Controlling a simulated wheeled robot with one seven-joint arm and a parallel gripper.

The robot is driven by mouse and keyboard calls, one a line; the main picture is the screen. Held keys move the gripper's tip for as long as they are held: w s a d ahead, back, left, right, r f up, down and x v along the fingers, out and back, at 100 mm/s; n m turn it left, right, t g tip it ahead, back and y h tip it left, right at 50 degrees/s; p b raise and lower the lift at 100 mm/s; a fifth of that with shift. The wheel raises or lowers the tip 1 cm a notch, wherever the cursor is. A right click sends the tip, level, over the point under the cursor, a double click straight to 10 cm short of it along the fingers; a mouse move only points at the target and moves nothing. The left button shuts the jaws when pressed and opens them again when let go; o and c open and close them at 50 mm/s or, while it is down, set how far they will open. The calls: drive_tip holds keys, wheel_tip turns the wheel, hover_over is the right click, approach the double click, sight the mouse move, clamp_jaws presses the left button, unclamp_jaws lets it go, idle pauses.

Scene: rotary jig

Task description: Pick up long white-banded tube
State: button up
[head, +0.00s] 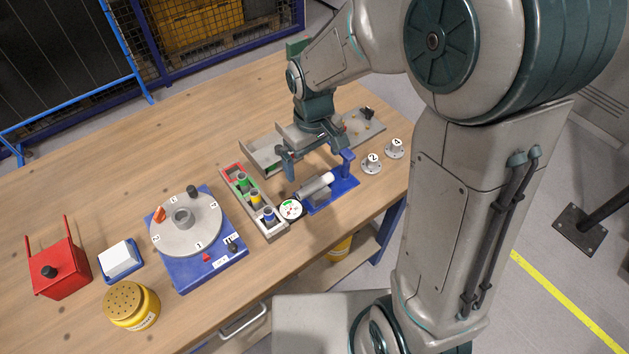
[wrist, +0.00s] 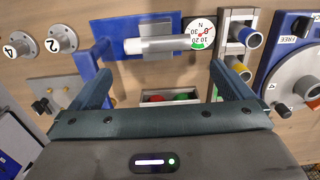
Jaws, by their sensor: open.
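A grey tube with a white section at one end (head: 326,180) lies on a blue stand (head: 345,186), beside a round dial (head: 291,209). In the wrist view the tube (wrist: 160,45) lies across the upper middle, its white part at the left. I cannot tell whether this is the whole long white-banded tube. My gripper (head: 315,157) is open and empty above the table, on the far side of the stand. In the wrist view its fingers (wrist: 167,78) are spread wide, short of the tube. The lower part of the view is hidden by my gripper body.
A narrow rack (head: 279,229) with green-, yellow- and blue-marked tubes stands left of the stand. A blue post (head: 346,160) rises near my gripper. A grey tray (head: 262,152) lies behind. Two numbered knobs (head: 371,163) stand at right; a rotary plate (head: 185,238) sits at left.

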sight(315, 183)
drive_tip(key=shift+d+f+p, duration=0.15)
drive_tip(key=shift+f+p, duration=0.15)
drive_tip(key=shift+f, duration=1.8)
drive_tip(key=shift+d+f+p, duration=0.1)
drive_tip(key=shift+f+p, duration=0.15)
drive_tip(key=shift+f, duration=1.85)
drive_tip(key=c, duration=0.7)
